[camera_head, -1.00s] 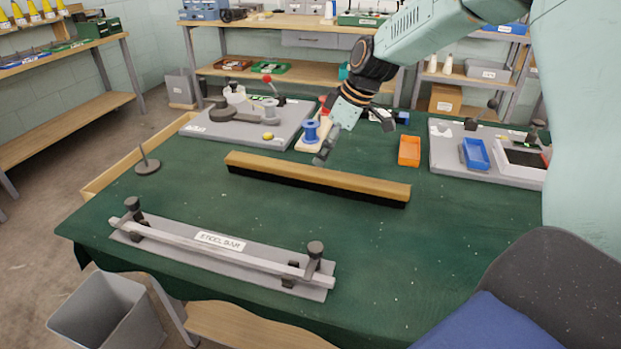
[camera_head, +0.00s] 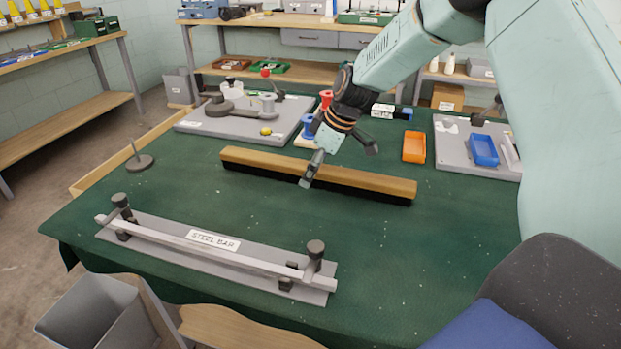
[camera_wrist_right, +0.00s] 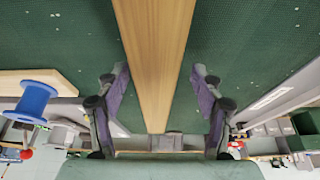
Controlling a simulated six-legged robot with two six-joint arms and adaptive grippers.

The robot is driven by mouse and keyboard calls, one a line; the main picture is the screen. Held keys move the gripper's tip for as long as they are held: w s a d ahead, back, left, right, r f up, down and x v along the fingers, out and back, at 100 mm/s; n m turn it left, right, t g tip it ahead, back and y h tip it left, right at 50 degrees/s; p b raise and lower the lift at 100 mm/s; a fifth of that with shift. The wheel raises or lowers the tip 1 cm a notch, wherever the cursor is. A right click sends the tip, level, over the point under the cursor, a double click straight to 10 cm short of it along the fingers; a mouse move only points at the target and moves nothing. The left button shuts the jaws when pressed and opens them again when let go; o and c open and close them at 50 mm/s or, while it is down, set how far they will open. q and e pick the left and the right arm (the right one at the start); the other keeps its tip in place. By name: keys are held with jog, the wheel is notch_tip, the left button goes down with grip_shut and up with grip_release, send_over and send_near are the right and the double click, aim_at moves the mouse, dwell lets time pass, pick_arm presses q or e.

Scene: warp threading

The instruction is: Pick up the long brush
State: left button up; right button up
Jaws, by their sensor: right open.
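The long brush (camera_head: 260,164) lies on the green-covered table, with a wooden back on top and dark bristles below. Its wooden back also fills the middle of the right wrist view (camera_wrist_right: 155,50). My right gripper (camera_head: 337,168) is over the brush, right of its middle in the head view, and hides a part of it. In the right wrist view its two fingers (camera_wrist_right: 160,84) are spread, one on each side of the wooden back, with gaps between. Whether the fingertips are below the top of the brush is hard to tell. My left gripper is not in view.
A steel bar (camera_head: 180,238) on a grey plate lies nearer on the table. Behind the brush are a blue spool (camera_head: 308,126), a grey board (camera_head: 196,124) and an orange tray (camera_head: 414,147). A thin-rod stand (camera_head: 139,163) is at left. Cloth between brush and bar is clear.

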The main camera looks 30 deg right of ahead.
jog(key=shift+d, duration=0.2)
jog(key=shift+w+d+f, duration=0.1)
jog(key=shift+d+f, duration=0.05)
jog(key=shift+f, duration=0.05)
jog(key=shift+w+f, duration=0.1)
jog(key=shift+c, duration=0.8)
jog(key=shift+a+r, duration=0.25)
jog(key=c, duration=0.5)
jog(key=shift+d+f, duration=0.1)
jog(key=shift+d, duration=0.1)
jog(key=c, duration=0.4)
grip_shut()
